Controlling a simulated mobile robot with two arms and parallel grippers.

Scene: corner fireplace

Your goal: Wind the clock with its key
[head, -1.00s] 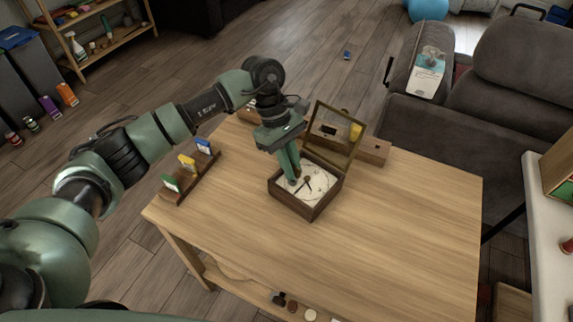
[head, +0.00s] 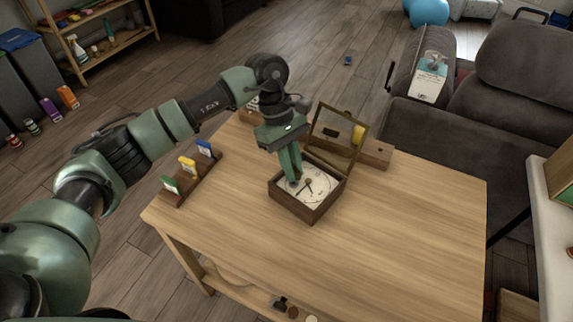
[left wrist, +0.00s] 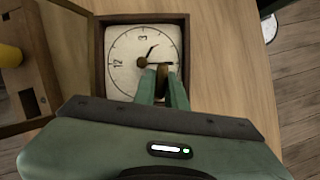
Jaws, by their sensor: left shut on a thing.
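The clock is a square dark wooden box (head: 320,210) lying face up on the table, with a white dial (head: 318,190) and dark hands. Its glazed lid (head: 338,118) stands open at the back. In the left wrist view the dial (left wrist: 120,77) shows the numerals 12 and 3, with both hands right of the centre hub. My left gripper (head: 295,181) reaches down onto the dial's left part. In the wrist view its fingers (left wrist: 161,84) are shut on a small brass-coloured piece, probably the key (left wrist: 161,77). Its lower end is hidden. My right gripper is out of view.
The clock stands on a wooden table (head: 400,230) whose right and front areas are clear. A wooden rack (head: 195,185) with green, yellow and blue cards stands at the left. A wooden block (head: 377,154) and a yellow object (head: 359,131) are behind the lid. A grey sofa (head: 450,120) stands beyond.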

